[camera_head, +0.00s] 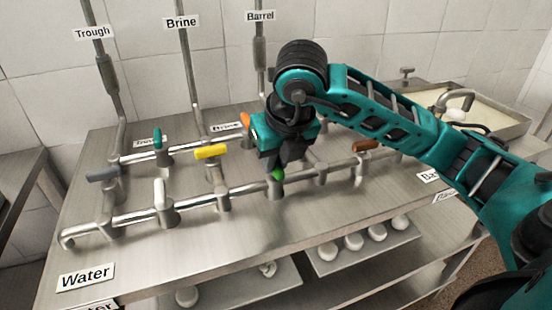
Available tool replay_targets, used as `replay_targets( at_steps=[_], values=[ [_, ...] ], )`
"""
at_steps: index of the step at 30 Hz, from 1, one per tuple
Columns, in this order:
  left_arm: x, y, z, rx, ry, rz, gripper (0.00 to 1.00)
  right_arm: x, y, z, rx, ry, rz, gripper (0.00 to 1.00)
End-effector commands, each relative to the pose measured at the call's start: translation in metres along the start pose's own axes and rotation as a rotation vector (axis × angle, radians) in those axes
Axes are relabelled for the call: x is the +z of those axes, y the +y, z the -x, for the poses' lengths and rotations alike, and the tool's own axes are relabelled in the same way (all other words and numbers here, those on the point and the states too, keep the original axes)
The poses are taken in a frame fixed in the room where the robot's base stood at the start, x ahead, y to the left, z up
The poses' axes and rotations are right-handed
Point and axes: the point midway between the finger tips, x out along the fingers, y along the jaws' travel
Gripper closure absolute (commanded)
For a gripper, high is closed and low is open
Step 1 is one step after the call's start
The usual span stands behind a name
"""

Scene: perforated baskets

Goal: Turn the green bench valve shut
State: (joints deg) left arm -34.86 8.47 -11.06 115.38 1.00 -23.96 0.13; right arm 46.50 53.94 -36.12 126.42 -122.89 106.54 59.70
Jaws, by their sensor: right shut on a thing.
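The green valve handle (277,175) sits on the front pipe run of the steel bench, near the middle of the head view. Only a small green part shows; the rest is hidden by my right gripper (272,168). My right gripper comes down over the handle from above and is shut on it. The fingertips are dark and partly hidden by the teal wrist. The handle's exact angle to the pipe cannot be told. My left gripper is not in the view.
Nearby handles are yellow (210,152), white (160,193), grey (103,174), teal (158,138), orange (246,121) and brown (366,145). Vertical pipes labelled Trough, Brine and Barrel rise behind. A basin (483,117) stands at the right; white rounded things lie on the lower shelf.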

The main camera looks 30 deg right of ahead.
Motion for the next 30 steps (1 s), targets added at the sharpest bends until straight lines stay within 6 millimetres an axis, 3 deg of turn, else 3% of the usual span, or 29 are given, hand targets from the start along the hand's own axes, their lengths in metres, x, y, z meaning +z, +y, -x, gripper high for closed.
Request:
replay_targets(
  at_steps=[22,23,30],
  values=[
    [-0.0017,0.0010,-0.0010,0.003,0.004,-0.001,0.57,0.0003,0.0002,0.0002,-0.033,0.001,-0.079,1.00],
    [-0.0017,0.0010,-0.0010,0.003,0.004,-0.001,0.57,0.0003,0.0002,0.0002,-0.033,0.001,-0.080,0.79],
    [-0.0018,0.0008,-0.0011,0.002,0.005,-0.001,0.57,0.0002,0.0003,0.0001,-0.032,0.001,-0.077,0.56]
  ],
)
